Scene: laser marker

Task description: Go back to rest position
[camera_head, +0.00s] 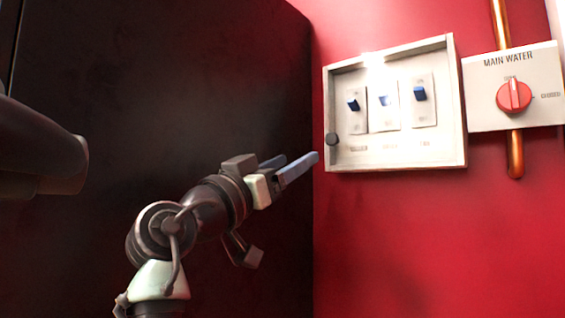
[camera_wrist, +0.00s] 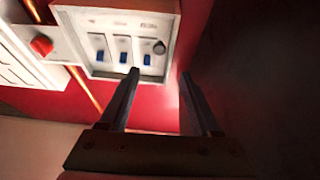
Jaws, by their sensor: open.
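My gripper (camera_head: 302,164) is raised in front of the dark panel, just left of a white switch box (camera_head: 440,155) on the red wall. In the wrist view, the two fingers of my gripper (camera_wrist: 160,88) are apart with nothing between them. The switch box also shows in the wrist view (camera_wrist: 88,22), upside down, beyond the fingertips. It holds three blue switches, one of them at the right (camera_head: 420,94). A dark round knob (camera_head: 332,139) sits at its lower left edge. I cannot tell whether a fingertip touches the box.
A "MAIN WATER" plate with a red dial (camera_head: 514,96) is right of the box, over a copper pipe (camera_head: 515,155). A large dark panel (camera_head: 130,90) fills the left behind my arm. The red wall (camera_head: 430,250) below the box is bare.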

